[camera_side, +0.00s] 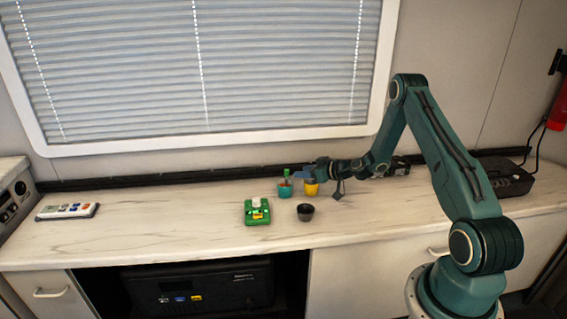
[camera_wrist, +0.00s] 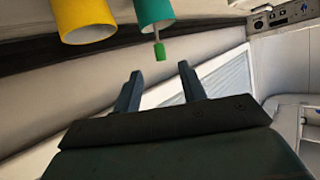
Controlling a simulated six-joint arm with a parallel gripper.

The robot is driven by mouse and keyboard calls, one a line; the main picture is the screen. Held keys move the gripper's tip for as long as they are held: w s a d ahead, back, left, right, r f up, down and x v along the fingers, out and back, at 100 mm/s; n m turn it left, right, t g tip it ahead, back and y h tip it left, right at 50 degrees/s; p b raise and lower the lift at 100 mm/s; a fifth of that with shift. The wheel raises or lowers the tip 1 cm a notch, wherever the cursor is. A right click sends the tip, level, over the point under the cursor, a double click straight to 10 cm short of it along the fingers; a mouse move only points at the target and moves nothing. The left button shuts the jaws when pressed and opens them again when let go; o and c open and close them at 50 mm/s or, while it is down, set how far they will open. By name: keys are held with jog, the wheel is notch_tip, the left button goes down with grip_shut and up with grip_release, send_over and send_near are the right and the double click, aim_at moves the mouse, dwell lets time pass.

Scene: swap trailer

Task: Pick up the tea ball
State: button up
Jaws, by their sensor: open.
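A green-tipped stick (camera_wrist: 160,51) stands out of a teal cup (camera_side: 285,191); it is likely the tea ball's handle, and any ball is hidden in the cup. The stick also shows in the side view (camera_side: 286,174), and the cup in the wrist view (camera_wrist: 154,12). My gripper (camera_wrist: 160,70) is open and empty. In the wrist view the green tip lies just beyond the fingertips, roughly midway between them. In the side view my gripper (camera_side: 300,175) reaches in from the right, above a yellow cup (camera_side: 311,190), close to the stick.
The yellow cup stands beside the teal cup and also shows in the wrist view (camera_wrist: 85,18). A black cup (camera_side: 305,213) and a green device (camera_side: 257,212) sit nearer the counter's front. A remote (camera_side: 67,211) lies far left. The counter (camera_side: 165,222) between is clear.

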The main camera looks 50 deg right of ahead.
aim_at(286, 182)
jog(key=shift+x, duration=2.6)
jog(key=shift+x, duration=2.55)
jog(key=shift+a, duration=0.1)
grip_shut()
